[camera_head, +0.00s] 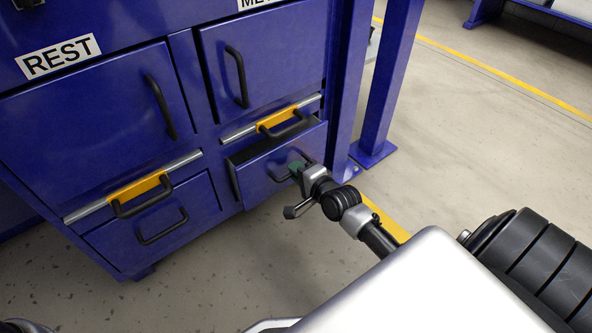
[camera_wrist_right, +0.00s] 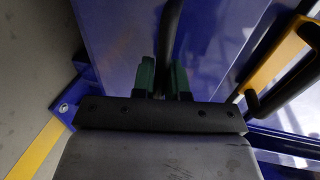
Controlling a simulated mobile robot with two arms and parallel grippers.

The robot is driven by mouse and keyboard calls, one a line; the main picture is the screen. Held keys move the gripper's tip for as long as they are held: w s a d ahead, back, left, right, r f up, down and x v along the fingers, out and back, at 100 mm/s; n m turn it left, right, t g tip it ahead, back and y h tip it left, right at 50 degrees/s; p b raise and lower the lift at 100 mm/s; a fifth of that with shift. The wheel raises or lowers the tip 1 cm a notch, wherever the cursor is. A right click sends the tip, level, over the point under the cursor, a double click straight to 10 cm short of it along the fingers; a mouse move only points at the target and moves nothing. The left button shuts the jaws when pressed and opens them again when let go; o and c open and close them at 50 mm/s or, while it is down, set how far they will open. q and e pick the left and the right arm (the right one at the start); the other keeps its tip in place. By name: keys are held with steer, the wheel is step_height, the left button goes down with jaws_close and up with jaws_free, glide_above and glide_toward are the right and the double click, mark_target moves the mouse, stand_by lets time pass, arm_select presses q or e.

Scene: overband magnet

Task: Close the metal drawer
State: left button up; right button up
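The metal drawer (camera_head: 262,181) is the lower drawer in the right column of the blue cabinet, under a sign partly cut off that begins "ME". It stands a little way out, with a dark gap along its top. My right gripper (camera_head: 297,169) is at the drawer's front. In the right wrist view, its green fingers (camera_wrist_right: 163,80) lie on both sides of the black bar handle (camera_wrist_right: 170,32), which fills the gap between them. My left gripper is not in view.
A yellow-marked bar with a black handle (camera_head: 287,126) sits just above the drawer. The left column, signed REST (camera_head: 58,56), has its own lower drawer (camera_head: 159,223). A blue post (camera_head: 388,85) stands close to the right. Floor in front is clear.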

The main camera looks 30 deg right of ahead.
mark_target(288, 163)
jaws_close()
steer(key=x, duration=0.4)
steer(key=shift+w+r, duration=0.15)
steer(key=shift+r, duration=0.2)
steer(key=o, duration=0.5)
jaws_free()
